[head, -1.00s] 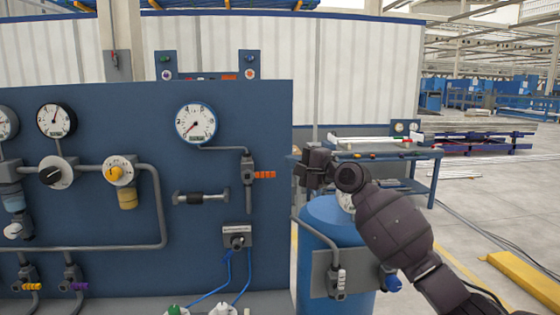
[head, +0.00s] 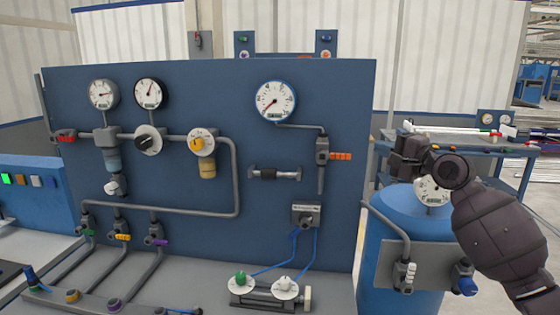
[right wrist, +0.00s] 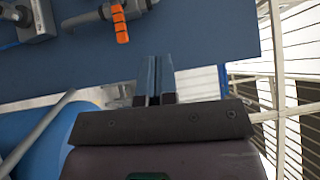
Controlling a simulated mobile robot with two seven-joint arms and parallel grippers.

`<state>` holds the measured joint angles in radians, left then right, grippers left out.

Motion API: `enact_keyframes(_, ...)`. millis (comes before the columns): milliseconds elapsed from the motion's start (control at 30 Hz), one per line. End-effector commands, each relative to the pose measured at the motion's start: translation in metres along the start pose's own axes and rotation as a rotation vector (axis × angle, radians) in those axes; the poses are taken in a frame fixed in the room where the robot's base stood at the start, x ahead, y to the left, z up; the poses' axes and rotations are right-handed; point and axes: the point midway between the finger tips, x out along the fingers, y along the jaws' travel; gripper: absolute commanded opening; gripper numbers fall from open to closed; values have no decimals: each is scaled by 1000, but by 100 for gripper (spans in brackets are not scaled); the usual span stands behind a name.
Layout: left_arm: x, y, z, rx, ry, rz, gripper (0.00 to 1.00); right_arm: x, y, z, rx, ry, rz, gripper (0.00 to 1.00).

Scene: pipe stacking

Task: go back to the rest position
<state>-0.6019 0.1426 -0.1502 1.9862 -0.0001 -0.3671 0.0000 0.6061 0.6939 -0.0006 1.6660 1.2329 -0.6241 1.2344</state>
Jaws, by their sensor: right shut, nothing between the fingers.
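My right gripper (head: 408,155) is raised at the right of the head view, in front of the blue tank (head: 400,255) and to the right of the blue panel (head: 215,85). Its two fingers (right wrist: 155,80) show in the right wrist view, close together with nothing between them. In that view an orange-handled valve (right wrist: 120,25) lies beyond the fingers, apart from them, on the panel; the same valve shows in the head view (head: 340,156). The right arm hides part of the tank and its gauge. My left gripper is not in view.
A workbench (head: 515,150) with gauges and rods stands behind the right arm. Pipes, gauges and knobs stick out of the panel. A valve block (head: 265,290) with green and white knobs sits on the ledge below. A blue box with lit buttons (head: 35,190) stands at the left.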

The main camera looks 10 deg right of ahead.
Motion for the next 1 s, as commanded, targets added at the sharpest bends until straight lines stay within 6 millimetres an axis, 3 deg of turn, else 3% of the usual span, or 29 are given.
enact_keyframes(300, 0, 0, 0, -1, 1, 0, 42, 1, -13, -2, -639, 124, -21, 0)
enact_keyframes(433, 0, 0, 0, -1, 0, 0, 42, 0, 10, 6, -911, 177, 11, 0)
enact_keyframes(667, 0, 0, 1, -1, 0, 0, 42, -23, 105, 29, -1329, 226, 148, 0)
enact_keyframes(1000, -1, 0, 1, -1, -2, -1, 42, -100, 257, 81, -1671, 174, 398, 0)
